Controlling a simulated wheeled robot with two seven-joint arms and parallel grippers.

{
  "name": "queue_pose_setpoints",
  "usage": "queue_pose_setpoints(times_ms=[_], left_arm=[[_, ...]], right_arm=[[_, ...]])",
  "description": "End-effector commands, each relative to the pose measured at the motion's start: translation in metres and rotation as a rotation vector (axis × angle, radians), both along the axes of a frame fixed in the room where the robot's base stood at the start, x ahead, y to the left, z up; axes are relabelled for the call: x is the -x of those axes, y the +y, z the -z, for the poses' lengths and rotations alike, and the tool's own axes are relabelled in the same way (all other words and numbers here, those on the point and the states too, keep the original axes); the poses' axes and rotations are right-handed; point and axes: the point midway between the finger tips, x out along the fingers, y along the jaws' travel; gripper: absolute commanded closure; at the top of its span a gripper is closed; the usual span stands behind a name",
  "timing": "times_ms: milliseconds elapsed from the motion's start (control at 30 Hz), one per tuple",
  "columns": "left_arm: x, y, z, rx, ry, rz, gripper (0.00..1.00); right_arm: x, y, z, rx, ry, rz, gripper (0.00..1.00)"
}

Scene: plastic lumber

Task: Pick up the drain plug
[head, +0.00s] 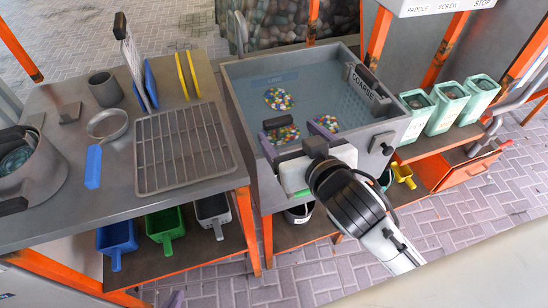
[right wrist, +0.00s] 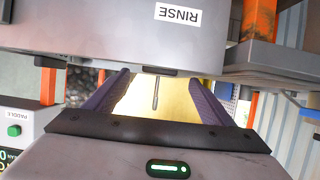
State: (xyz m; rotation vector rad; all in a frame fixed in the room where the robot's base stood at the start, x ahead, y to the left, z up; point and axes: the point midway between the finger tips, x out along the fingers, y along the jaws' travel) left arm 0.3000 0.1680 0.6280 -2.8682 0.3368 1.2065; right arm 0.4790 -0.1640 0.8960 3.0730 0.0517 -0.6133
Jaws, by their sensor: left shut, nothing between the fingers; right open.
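I cannot pick out the drain plug for certain in the head view. In the right wrist view a thin grey rod (right wrist: 155,92) with a slightly thicker end shows between the fingers, apart from both; I cannot tell whether it is part of the plug. My right gripper (head: 295,138) is open and empty over the front part of the grey water tank (head: 238,108). Its purple fingers also show in the right wrist view (right wrist: 158,98). Its body and arm hide the tank's front right. Only a purple tip of my left gripper (head: 174,298) shows at the bottom edge; it is shut.
The tank holds water, coloured flakes (head: 279,98) and a sieve marked COARSE. Green bins (head: 447,105) stand at right. A wall marked RINSE (right wrist: 110,40) crosses the wrist view.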

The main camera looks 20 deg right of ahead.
Motion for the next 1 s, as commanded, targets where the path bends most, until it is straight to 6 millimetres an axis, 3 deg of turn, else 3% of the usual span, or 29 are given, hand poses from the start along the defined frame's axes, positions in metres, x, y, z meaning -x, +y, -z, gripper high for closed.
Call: queue_pose_setpoints(times_ms=[100, 367, 633, 933, 1000], left_arm=[[0.004, -0.002, 0.002, 0.001, 0.008, 0.003, 1.00], [0.006, -0.002, 0.004, 0.002, 0.012, 0.004, 1.00], [0.006, -0.002, 0.005, 0.001, 0.012, 0.004, 1.00], [0.004, -0.002, 0.004, 0.000, 0.009, 0.004, 1.00], [0.003, -0.002, 0.003, 0.001, 0.006, 0.004, 1.00]], right_arm=[[-0.019, 0.000, 0.007, 0.001, -0.002, 0.000, 0.23], [-0.040, 0.001, 0.016, 0.001, -0.002, 0.000, 0.23], [-0.075, 0.002, 0.031, 0.000, -0.001, 0.000, 0.23], [-0.081, 0.003, 0.033, -0.001, 0.000, -0.001, 0.23], [-0.081, 0.003, 0.034, -0.001, 0.000, -0.001, 0.32]])
